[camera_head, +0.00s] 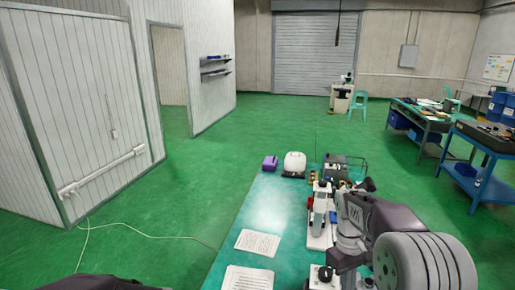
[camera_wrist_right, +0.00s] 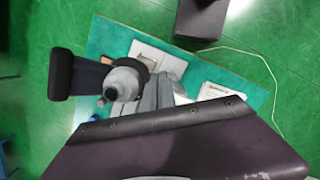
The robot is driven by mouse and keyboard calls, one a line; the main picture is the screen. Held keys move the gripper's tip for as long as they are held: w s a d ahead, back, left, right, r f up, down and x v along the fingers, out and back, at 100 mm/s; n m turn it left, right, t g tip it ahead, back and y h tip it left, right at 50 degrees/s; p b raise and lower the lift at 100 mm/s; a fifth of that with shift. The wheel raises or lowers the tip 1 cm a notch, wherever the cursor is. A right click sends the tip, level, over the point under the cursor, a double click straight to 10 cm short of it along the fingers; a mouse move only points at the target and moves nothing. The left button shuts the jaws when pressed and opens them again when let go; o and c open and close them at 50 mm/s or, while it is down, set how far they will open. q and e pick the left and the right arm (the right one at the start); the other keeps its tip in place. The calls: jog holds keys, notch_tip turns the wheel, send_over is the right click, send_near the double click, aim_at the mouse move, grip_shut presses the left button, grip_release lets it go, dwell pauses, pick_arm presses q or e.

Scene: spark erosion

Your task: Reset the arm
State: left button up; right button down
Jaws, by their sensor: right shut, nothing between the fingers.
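My right arm (camera_head: 390,215) is folded in close over the right side of the green bench (camera_head: 262,200). Its right gripper (camera_head: 348,232) is tucked in near the folded links, shut and holding nothing; its fingertips are hard to make out. In the right wrist view, a dark link of mine fills the bottom, and a grey and black part (camera_wrist_right: 122,82) stands in front of the bench top (camera_wrist_right: 108,38). My left gripper is not in view.
A white upright instrument (camera_head: 320,205) stands close left of the right arm. A purple box (camera_head: 270,163), white rounded device (camera_head: 294,163) and dark device (camera_head: 335,168) stand at the bench's far end. Paper sheets (camera_head: 258,242) lie near its left edge. Green floor at left is mostly clear.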

jog(key=s+a+f+m+t+y+b, duration=0.1)
jog(key=s+a+f+m+t+b, duration=0.2)
jog(key=s+f, duration=0.9)
jog(key=shift+s+a+m, duration=0.2)
jog(key=shift+a+m, duration=0.7)
jog(key=shift+a, duration=0.45)
